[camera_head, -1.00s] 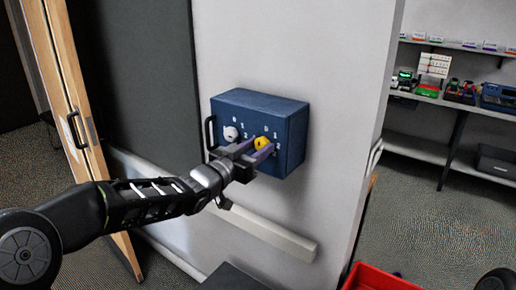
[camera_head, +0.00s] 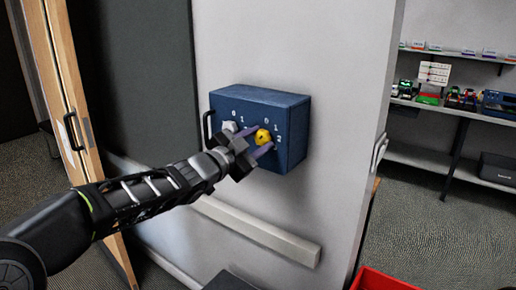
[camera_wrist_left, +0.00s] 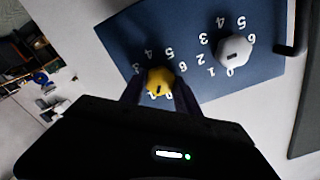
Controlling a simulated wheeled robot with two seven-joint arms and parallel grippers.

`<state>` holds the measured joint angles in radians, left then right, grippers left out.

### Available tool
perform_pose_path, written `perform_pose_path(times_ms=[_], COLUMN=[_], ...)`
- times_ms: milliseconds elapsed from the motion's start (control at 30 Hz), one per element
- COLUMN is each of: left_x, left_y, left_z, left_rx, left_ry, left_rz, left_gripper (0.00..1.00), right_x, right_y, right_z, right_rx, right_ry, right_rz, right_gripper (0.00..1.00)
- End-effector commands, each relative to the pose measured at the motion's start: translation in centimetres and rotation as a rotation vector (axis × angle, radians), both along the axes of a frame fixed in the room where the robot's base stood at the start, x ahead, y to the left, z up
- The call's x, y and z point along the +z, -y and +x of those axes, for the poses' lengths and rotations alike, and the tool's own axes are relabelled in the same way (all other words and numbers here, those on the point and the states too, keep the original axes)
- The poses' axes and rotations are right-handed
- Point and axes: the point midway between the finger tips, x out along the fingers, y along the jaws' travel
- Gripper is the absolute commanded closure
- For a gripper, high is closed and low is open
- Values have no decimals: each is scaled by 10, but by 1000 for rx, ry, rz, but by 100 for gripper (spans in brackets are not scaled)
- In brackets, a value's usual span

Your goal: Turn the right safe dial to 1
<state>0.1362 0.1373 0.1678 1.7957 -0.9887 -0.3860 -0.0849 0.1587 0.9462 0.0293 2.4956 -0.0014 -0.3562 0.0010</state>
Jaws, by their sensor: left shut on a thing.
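The right safe dial is the yellow knob (camera_head: 263,136) on the front of a blue safe box (camera_head: 292,155); it also shows in the left wrist view (camera_wrist_left: 158,80). My left gripper (camera_head: 260,141) is shut on this dial, with one finger on each side. In the left wrist view white digits ring the dial and a dark mark is on its face. The fingers hide part of the ring, and I cannot tell which digit the mark points at. The left dial is a white knob (camera_wrist_left: 234,50), apart from the gripper. My right gripper is not in view.
The safe box is on a light wall (camera_head: 345,80), with a black handle (camera_head: 208,127) on its left side. A pale rail (camera_head: 260,232) runs along the wall below. A red bin (camera_head: 385,281) is at the bottom right. Shelves with small items stand at the far right.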

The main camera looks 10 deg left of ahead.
Motion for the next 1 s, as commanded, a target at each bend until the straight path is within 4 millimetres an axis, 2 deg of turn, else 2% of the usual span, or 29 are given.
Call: perform_pose_path(times_ms=[300, 733, 767, 1000], left_x=[-1, 0, 0, 0], left_y=[0, 0, 0, 0], left_z=[0, 0, 0, 0], left_rx=[-1, 0, 0, -1], left_ry=[46, 51, 51, 51], left_rz=[119, 133, 133, 131], left_gripper=[100, 100, 61, 42], right_x=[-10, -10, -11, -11], right_y=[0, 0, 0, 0], right_z=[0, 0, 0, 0], right_rx=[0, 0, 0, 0], right_ry=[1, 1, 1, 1], right_rz=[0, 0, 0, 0], right_gripper=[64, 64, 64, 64])
